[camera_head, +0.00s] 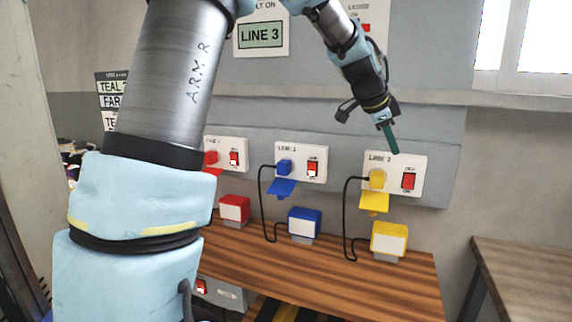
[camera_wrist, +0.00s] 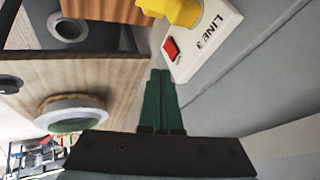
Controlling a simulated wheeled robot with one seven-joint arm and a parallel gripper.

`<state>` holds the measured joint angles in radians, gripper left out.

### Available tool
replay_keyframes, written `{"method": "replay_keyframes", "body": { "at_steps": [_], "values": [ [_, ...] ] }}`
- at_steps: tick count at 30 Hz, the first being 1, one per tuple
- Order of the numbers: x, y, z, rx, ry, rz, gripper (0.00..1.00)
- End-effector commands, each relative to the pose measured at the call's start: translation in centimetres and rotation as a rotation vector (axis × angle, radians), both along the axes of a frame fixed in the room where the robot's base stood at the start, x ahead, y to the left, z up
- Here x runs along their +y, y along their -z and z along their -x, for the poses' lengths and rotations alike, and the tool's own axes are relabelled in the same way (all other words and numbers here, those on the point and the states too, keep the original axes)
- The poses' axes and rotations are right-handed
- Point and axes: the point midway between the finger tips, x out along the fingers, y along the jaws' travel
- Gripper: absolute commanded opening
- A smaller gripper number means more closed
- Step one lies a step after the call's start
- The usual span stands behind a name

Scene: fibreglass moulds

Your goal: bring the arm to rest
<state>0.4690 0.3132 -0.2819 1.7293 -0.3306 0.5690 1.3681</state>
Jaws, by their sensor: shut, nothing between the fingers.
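My gripper (camera_head: 388,138) has green fingers, closed together and empty. In the head view it hangs from my arm just above the white line 3 socket plate (camera_head: 416,163), pointing down in front of the wall panel. The wrist view shows the two green fingers (camera_wrist: 160,100) side by side, touching. Beyond their tips in that view are the line 3 plate (camera_wrist: 200,45), its red switch (camera_wrist: 171,49) and a yellow plug (camera_wrist: 182,10). Whether the fingertips touch the plate cannot be told.
A wooden bench (camera_head: 320,276) runs below the panel (camera_head: 345,140). Red (camera_head: 234,209), blue (camera_head: 304,222) and yellow (camera_head: 388,240) boxes stand on it. Black cables loop down beside the blue and yellow boxes. Another table (camera_head: 525,265) stands at the right. A sill (camera_head: 520,100) crosses the wall.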

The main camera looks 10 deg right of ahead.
Motion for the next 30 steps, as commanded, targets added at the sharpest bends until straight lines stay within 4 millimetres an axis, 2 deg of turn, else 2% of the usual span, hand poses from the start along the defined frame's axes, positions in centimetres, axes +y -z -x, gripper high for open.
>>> {"method": "replay_keyframes", "body": {
  "at_steps": [5, 6, 8, 12, 15, 18, 21, 24, 30],
  "values": [
    [9.1, 4.1, -1.0, 0.132, -0.311, -0.055, 0.0],
    [11.9, 5.3, -0.9, 0.17, -0.407, -0.069, 0.0],
    [16.0, 7.0, -0.5, 0.227, -0.556, -0.084, 0.0],
    [25.3, 10.6, 2.0, 0.352, -0.914, -0.103, 0.0],
    [31.1, 12.9, 4.9, 0.433, -1.165, -0.105, 0.0],
    [35.6, 14.7, 8.1, 0.501, -1.383, -0.098, 0.0],
    [38.4, 15.9, 10.8, 0.547, -1.544, -0.088, 0.0],
    [40.0, 16.6, 12.5, 0.575, -1.64, -0.082, 0.0],
    [40.5, 16.8, 13.2, 0.587, -1.684, -0.077, 0.0]
  ]
}}
